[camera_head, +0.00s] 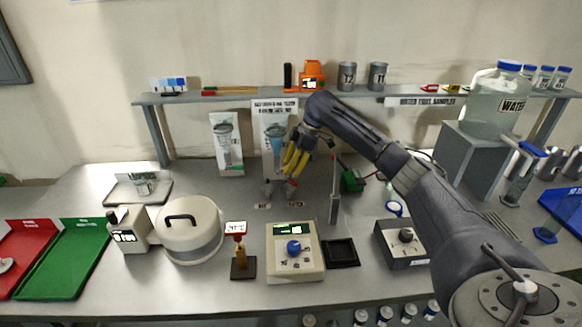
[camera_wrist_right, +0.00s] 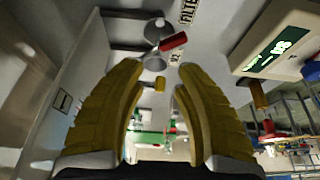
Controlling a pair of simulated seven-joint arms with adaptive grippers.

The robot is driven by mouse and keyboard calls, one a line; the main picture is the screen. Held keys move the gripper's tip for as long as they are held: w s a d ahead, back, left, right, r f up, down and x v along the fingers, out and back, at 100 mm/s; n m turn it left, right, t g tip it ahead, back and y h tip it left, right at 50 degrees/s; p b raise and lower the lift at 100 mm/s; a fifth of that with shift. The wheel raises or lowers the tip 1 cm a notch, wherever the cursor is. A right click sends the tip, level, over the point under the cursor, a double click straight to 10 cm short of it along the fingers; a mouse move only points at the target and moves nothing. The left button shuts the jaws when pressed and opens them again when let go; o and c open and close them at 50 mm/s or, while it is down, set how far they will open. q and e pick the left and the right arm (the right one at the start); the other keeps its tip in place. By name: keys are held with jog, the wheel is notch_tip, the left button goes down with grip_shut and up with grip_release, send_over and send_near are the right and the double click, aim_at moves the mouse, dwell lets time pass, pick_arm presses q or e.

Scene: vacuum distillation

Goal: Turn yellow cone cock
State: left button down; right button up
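My right gripper (camera_head: 297,158) has yellow fingers and hangs in front of the back posters, above the small grey fittings on the bench. In the right wrist view its fingers (camera_wrist_right: 158,95) are apart. A small yellow piece (camera_wrist_right: 159,85), likely the yellow cone cock, shows in the gap between them, with no visible contact. A red piece (camera_wrist_right: 172,42) lies beyond it near grey round fittings (camera_wrist_right: 154,62). In the head view the yellow piece cannot be made out; a red piece (camera_head: 291,182) shows under the gripper. My left gripper is not in view.
A thin upright grey tool (camera_head: 334,205) and a green block (camera_head: 352,181) stand right of the gripper. A beige device with a blue knob (camera_head: 294,250) and a white round pot (camera_head: 189,232) stand in front. A shelf (camera_head: 225,97) runs behind.

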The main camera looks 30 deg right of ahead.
grip_shut()
dwell(0.3)
jog(key=shift+r, duration=0.1)
jog(key=shift+w+a+r+g+h, duration=0.1)
jog(key=shift+a+r+g+h, duration=0.1)
jog(key=shift+g+h, duration=0.35)
grip_release()
